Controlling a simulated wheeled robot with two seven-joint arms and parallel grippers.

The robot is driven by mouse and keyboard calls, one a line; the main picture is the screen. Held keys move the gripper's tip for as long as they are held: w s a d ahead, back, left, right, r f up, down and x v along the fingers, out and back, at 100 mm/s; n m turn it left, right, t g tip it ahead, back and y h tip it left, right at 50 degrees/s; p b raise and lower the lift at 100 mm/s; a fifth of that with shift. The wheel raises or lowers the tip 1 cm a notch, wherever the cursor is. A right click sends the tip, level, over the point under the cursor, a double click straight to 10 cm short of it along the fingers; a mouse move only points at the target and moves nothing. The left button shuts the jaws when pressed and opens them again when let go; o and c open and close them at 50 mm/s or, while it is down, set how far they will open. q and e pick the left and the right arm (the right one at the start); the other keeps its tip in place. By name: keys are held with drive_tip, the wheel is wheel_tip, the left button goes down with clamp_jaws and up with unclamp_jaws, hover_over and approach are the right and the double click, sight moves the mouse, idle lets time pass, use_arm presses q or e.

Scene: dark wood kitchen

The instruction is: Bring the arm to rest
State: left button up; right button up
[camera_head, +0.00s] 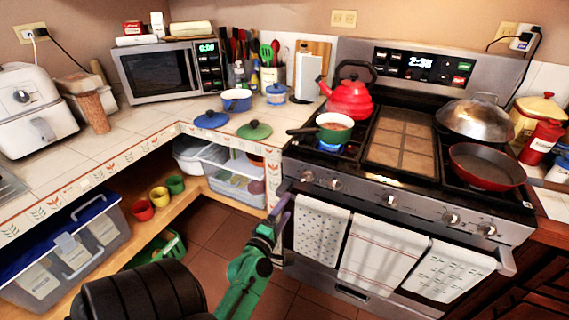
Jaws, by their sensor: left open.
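My left gripper (281,214) is at the end of my green and black arm, low in front of the stove's left front edge. Its fingers point up toward the counter corner, and it is open with nothing visible between them. It appears close to the left end of the oven handle; I cannot tell whether they touch. My right gripper is not in view.
The stove (400,200) has towels (380,255) on its handle. A green pot (333,130) sits over a blue flame, with a red kettle (350,98) behind. A red pan (487,166) is at right. Lower shelves hold bins (70,250). Floor (215,235) is partly clear.

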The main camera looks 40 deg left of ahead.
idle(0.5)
use_arm(q)
drive_tip(key=s+d+f+m+g+h, duration=0.2)
drive_tip(key=s+d+f+m+g, duration=0.15)
drive_tip(key=f, duration=0.75)
drive_tip(key=s+d+f+m+g+h, duration=0.25)
drive_tip(key=d+f+m, duration=0.25)
drive_tip(key=f, duration=0.5)
drive_tip(key=s+d+f+m+g+h, duration=0.2)
drive_tip(key=s+d+f+m, duration=0.25)
drive_tip(key=f, duration=0.65)
drive_tip(key=s+f+m+g, duration=0.4)
drive_tip(key=s+f+m, duration=0.1)
drive_tip(key=s, duration=0.6)
drive_tip(key=s+f+m+g, duration=0.4)
drive_tip(key=s+f+m, duration=0.2)
drive_tip(key=s, duration=0.4)
drive_tip(key=shift+s+f+m+y, duration=0.25)
drive_tip(key=shift+s+m+y, duration=0.05)
drive_tip(key=shift+s+y, duration=0.05)
